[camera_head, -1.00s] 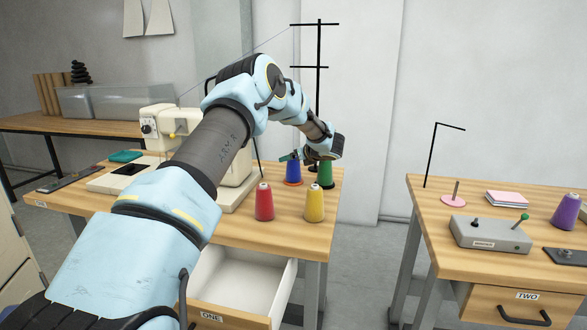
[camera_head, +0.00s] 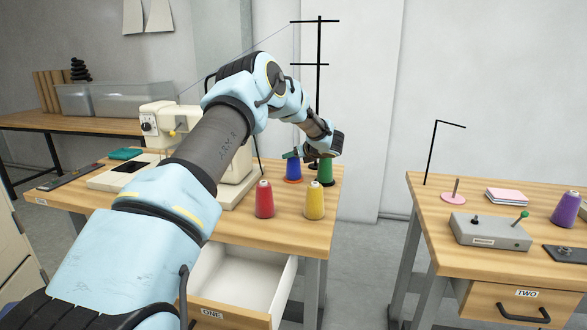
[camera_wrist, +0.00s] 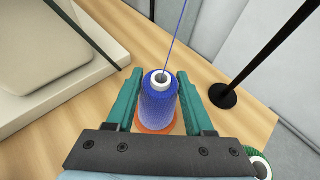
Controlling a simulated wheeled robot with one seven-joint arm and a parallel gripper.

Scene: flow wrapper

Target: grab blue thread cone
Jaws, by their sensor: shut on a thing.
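The blue thread cone (camera_head: 293,169) stands upright on an orange disc (camera_head: 293,180) at the back right of the table marked ONE. In the wrist view the blue thread cone (camera_wrist: 158,103) sits between the two teal fingers, with its white top facing me and a blue thread running up from it. The orange disc (camera_wrist: 152,129) shows beneath it. My gripper (camera_wrist: 158,95) is shut on the cone, one finger on each side. In the head view my gripper (camera_head: 303,156) is at the cone's upper part, partly hidden by my wrist.
A green cone (camera_head: 325,172) stands close to the right of the blue one. Red (camera_head: 264,200) and yellow (camera_head: 315,201) cones stand nearer the front. A black thread stand (camera_head: 319,90) rises behind; its round base (camera_wrist: 223,96) is near the gripper. The sewing machine (camera_head: 165,125) is left.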

